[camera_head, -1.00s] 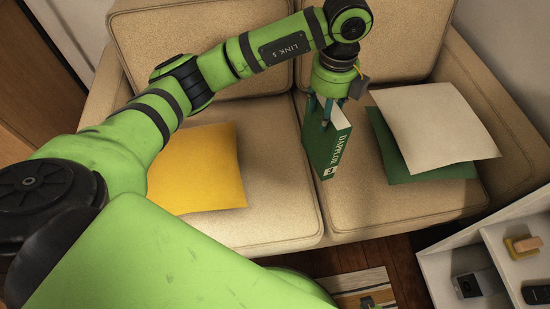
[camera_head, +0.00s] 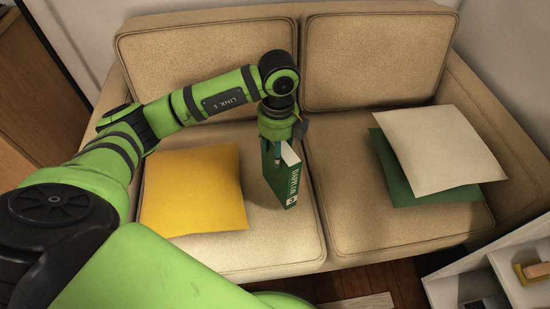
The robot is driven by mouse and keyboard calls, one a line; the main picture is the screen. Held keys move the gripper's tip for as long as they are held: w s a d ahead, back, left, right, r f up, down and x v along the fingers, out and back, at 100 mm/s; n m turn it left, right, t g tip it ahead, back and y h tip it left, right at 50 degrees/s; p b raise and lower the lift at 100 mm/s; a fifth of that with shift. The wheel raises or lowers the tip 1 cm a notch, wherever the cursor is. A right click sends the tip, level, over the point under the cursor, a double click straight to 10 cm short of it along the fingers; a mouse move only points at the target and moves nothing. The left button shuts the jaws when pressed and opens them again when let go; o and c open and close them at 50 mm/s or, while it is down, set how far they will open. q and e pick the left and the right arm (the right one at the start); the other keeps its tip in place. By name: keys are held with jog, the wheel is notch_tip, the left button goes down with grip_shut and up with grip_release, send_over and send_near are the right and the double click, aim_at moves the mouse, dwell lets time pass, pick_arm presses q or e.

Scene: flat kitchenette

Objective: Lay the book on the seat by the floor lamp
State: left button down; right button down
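The green book (camera_head: 283,181) is upright, with its spine facing me, over the right part of the sofa's left seat cushion (camera_head: 268,239). I cannot tell whether its lower edge touches the cushion. My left gripper (camera_head: 279,149) points down and is shut on the book's top edge; the fingertips are partly hidden. No floor lamp shows in this view. My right gripper is not in view.
A yellow pillow (camera_head: 193,190) lies on the left seat. A cream pillow (camera_head: 437,148) overlaps a green pillow (camera_head: 394,170) on the right seat (camera_head: 353,205). A white shelf unit (camera_head: 513,273) stands at the lower right.

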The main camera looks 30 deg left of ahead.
pick_arm(q)
jog(key=shift+a+f, duration=0.15)
jog(key=shift+f, duration=0.9)
jog(key=shift+a+f, duration=0.1)
jog(key=shift+f, duration=0.9)
jog(key=shift+f+b, duration=0.2)
jog(key=shift+b, duration=0.15)
jog(key=c, duration=0.5)
grip_release()
jog(key=shift+s, duration=0.1)
jog(key=shift+c, duration=0.2)
notch_tip(320, 180, up, 12)
jog(key=shift+r+p, duration=0.15)
jog(key=shift+p, duration=0.65)
